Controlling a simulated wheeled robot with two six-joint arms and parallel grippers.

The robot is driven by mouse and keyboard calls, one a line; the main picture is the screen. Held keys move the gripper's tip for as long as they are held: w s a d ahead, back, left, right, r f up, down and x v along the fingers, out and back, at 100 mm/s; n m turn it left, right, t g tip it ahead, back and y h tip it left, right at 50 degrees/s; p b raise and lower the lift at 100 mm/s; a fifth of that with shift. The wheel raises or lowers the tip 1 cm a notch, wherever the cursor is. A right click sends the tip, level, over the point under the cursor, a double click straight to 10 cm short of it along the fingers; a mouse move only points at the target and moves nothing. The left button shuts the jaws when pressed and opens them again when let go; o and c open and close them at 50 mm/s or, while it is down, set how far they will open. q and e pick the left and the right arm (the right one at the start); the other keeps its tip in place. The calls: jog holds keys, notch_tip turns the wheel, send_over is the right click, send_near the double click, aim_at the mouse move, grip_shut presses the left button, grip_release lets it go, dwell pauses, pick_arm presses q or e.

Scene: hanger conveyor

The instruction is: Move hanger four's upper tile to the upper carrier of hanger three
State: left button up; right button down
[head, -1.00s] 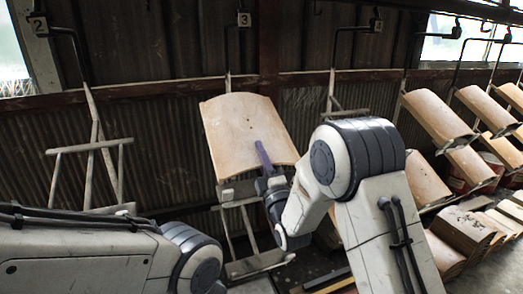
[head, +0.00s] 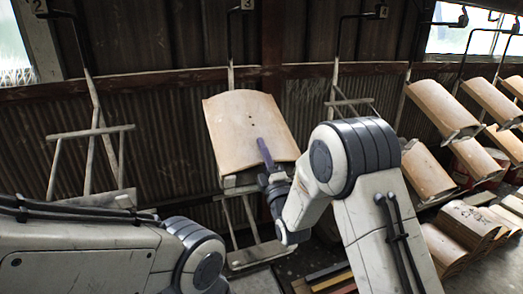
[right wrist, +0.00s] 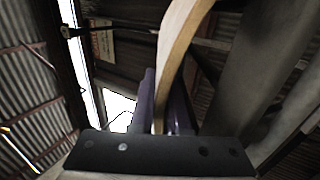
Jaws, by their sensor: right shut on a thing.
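The curved tan tile (head: 250,128) stands tilted in front of the hanger marked three. My right gripper (head: 266,158) is shut on its lower right part. In the right wrist view the tile's edge (right wrist: 177,55) runs between the purple fingers (right wrist: 160,105). Hanger three's upper carrier (head: 240,182) shows just below the tile; the tile hides most of it, and I cannot tell whether they touch. Hanger three's lower carrier (head: 257,254) is empty. Hanger four's upper carrier (head: 350,102) is bare; my right arm hides its lower part. My left gripper is out of view.
Hanger two (head: 92,135) at the left is empty. Hangers further right carry several tan tiles (head: 440,108). Stacked tiles (head: 458,230) stand on the floor at the lower right. A corrugated wall (head: 170,130) lies close behind the hangers.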

jog(key=c, duration=0.8)
grip_release()
jog(key=shift+s+r, duration=0.1)
jog(key=shift+r, duration=0.25)
jog(key=shift+f, duration=0.55)
jog(key=b+v, duration=0.1)
jog(key=v, duration=0.2)
jog(key=b+v, duration=0.1)
jog(key=v, duration=0.2)
jog(key=b+v, duration=0.1)
jog(key=v, duration=0.3)
jog(key=shift+s+d+r, duration=0.1)
jog(key=shift+s+r, duration=0.05)
jog(key=shift+r, duration=0.1)
